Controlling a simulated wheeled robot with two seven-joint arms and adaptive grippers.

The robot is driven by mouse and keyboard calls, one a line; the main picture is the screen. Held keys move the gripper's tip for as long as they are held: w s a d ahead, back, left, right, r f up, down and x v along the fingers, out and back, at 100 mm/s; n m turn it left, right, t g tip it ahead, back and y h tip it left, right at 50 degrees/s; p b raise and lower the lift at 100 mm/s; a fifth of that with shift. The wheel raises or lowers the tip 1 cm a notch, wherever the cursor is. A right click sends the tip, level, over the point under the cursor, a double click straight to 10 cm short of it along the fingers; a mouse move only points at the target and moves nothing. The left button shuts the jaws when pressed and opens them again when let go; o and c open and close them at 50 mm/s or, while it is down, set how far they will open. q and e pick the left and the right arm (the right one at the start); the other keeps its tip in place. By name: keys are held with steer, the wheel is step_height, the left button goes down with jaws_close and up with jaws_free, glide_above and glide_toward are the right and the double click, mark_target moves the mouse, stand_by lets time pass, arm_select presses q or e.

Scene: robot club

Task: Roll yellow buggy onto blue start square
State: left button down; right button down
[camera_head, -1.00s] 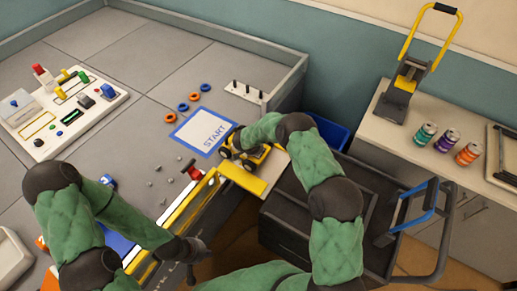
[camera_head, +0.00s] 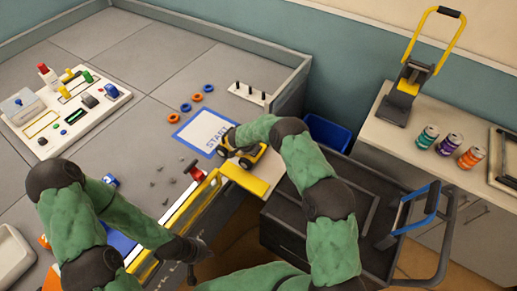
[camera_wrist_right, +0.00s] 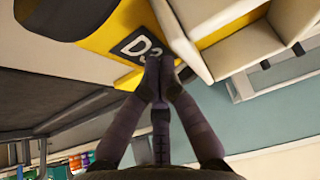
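The yellow buggy (camera_head: 246,158) with dark wheels stands at the lower right edge of the start square (camera_head: 193,134), a white square with a blue border and START lettering. Its leftmost wheel is close to the blue border; I cannot tell if it touches. My right forearm hides part of the buggy and the right gripper in the head view. In the right wrist view, my right gripper (camera_wrist_right: 159,68) has its fingertips together against a yellow panel with a dark lettered plate, apparently the buggy. My left gripper (camera_head: 192,252) is low over the near bench edge, apart from the buggy; its opening is unclear.
Orange and blue rings (camera_head: 196,97) and a pegged board (camera_head: 247,92) lie beyond the square. Small grey bits (camera_head: 168,172) and a red-topped piece (camera_head: 194,170) lie left of the buggy. A dark cart (camera_head: 315,225) stands right.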

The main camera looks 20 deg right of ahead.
steer(key=shift+w+a+f, duration=0.2)
steer(key=shift+a+f, duration=0.1)
steer(key=shift+a, duration=0.15)
steer(key=shift+w+a+f, duration=0.2)
steer(key=shift+a+f, duration=0.05)
steer(key=shift+a, duration=0.15)
steer(key=shift+w+a+b, duration=0.35)
steer(key=shift+w+a, duration=0.35)
steer(key=shift+w, duration=0.15)
steer(key=shift+w+a+f+b, duration=0.1)
steer(key=shift+w+a+b, duration=0.6)
steer(key=shift+w+a, duration=0.25)
steer(key=shift+w+a+f+b, duration=0.1)
steer(key=shift+w+a+b, duration=0.55)
steer(key=shift+w+b, duration=0.3)
steer(key=shift+w+a+b, duration=0.6)
steer(key=shift+w+b, duration=0.2)
steer(key=shift+b, duration=0.15)
steer(key=shift+w+a, duration=0.1)
steer(key=shift+w, duration=0.05)
steer(key=shift+w+r, duration=0.15)
steer(key=shift+r, duration=0.25)
